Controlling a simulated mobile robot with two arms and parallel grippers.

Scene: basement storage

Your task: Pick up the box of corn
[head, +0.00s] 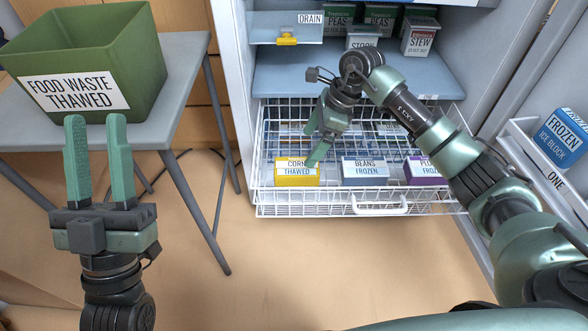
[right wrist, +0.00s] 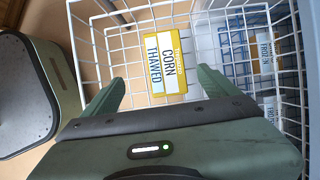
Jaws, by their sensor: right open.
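The yellow box of corn (head: 296,180), labelled "CORN THAWED", sits at the front left of the white wire basket (head: 330,210). It also shows in the right wrist view (right wrist: 166,62), ahead of and between the fingers. My right gripper (head: 315,148) is open and empty, reaching down over the basket; one fingertip overlaps the box's right top edge in the head view. I cannot tell if they touch. In the right wrist view, my right gripper (right wrist: 160,85) has its fingers spread wider than the box. My left gripper (head: 96,122) is open and empty at the left.
A "BEANS FROZEN" box (head: 365,171) and a purple box (head: 424,172) stand right of the corn. A green "FOOD WASTE THAWED" bin (head: 140,50) is on a grey table (head: 180,120). A blue ice block box (head: 562,138) sits in the right-hand door.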

